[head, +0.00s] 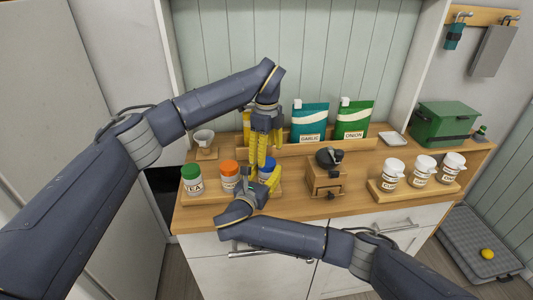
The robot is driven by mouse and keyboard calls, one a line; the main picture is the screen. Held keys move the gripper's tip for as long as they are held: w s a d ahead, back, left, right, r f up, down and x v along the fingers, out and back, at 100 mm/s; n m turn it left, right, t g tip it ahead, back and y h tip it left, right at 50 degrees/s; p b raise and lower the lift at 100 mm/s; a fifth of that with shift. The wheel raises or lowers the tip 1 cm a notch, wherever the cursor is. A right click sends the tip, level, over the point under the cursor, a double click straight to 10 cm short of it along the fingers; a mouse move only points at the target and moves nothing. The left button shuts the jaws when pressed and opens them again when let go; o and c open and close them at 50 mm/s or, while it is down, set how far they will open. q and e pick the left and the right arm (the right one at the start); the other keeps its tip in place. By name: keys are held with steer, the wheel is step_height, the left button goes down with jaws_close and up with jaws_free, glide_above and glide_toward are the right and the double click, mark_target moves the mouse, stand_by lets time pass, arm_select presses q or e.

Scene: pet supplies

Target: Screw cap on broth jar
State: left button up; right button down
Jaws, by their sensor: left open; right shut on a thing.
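A blue cap (267,168) shows on top of a white jar at the right end of the row on the left wooden tray; the jar's body is mostly hidden behind my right gripper. I cannot read its label or tell how tightly the cap sits. My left gripper (259,164) points down from above, with yellow fingers open at the cap's left side. My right gripper (253,184) comes from the front, low at the jar, and is shut on it; its fingertips are partly hidden.
A green-capped jar (192,180) and an orange-capped jar (229,175) stand close on the left. A wooden grinder (325,174) stands to the right, then several white jars (422,171) on a tray. Garlic (309,122) and onion (353,119) pouches stand behind.

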arm_select(q)
steer(key=o, duration=0.4)
arm_select(e)
steer(key=shift+d, duration=0.1)
arm_select(q)
step_height(320, 180, up, 12)
stand_by(0.6)
arm_select(e)
steer(key=c, duration=0.5)
jaws_free()
steer(key=shift+s, duration=0.1)
